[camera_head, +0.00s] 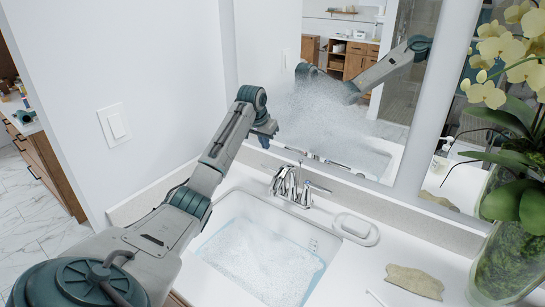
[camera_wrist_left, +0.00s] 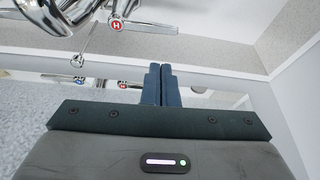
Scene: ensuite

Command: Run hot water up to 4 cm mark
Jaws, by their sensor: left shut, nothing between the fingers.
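The chrome faucet (camera_head: 289,185) stands at the back rim of the white sink (camera_head: 232,197). The sink holds bubbly, pale water (camera_head: 262,262); I cannot make out a stream from the spout. Small marks (camera_head: 313,245) show on the sink's right wall, too small to read. In the left wrist view, the hot handle (camera_wrist_left: 117,24) bears a red H; a second H below it looks like its mirror reflection. My left gripper (camera_head: 266,130) is shut and empty, above and behind the faucet, near the mirror; its closed fingers show in the wrist view (camera_wrist_left: 161,85). My right gripper is not in view.
The mirror (camera_head: 385,130) behind the sink has a misted patch (camera_head: 318,112). A soap dish (camera_head: 356,229), a flat beige stone-like piece (camera_head: 414,282) and an orchid in a glass vase (camera_head: 508,262) stand right of the sink. A wall with a switch (camera_head: 115,125) is at left.

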